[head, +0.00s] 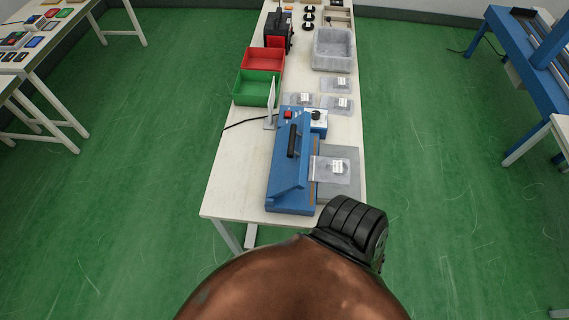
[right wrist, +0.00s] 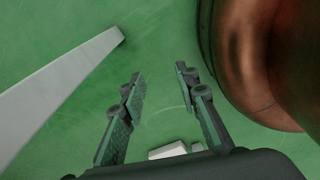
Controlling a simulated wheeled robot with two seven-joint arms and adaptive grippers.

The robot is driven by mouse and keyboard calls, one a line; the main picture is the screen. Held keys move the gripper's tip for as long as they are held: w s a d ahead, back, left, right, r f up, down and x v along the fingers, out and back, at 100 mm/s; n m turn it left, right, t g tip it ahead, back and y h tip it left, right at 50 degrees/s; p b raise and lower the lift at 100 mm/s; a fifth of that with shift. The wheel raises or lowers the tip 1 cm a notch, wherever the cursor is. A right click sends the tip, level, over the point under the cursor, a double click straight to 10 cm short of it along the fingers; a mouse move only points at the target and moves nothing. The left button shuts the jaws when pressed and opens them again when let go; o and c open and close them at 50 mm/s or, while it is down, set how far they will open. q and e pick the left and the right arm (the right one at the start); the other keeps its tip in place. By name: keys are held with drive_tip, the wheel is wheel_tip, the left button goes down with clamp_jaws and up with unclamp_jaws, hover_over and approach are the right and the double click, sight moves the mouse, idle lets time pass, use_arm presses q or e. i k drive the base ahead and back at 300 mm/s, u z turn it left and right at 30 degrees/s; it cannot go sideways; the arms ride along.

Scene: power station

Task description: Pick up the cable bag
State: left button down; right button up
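A clear bag with a white label (head: 332,168) lies at the right side of the blue sealing machine (head: 290,165), over a grey mat (head: 350,188). Several similar labelled bags lie farther back on the table, one (head: 336,84) in front of the grey bin, one (head: 337,105) nearer, and one (head: 300,99) to its left. I cannot tell which of them holds a cable. My right gripper (right wrist: 163,80) shows in the right wrist view, open and empty, with green floor behind its fingers. My left gripper is in neither view.
The white table (head: 228,190) also carries a green tray (head: 256,88), a red tray (head: 263,59) and a grey bin (head: 334,49). A black cable runs off its left edge. Other tables stand left and right, with open green floor (head: 450,150) between.

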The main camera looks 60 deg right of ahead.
sight(328, 170)
drive_tip(key=u, duration=0.45)
drive_tip(key=k, duration=1.65)
drive_tip(key=z, duration=1.05)
drive_tip(key=i, duration=0.4)
drive_tip(key=u, duration=0.05)
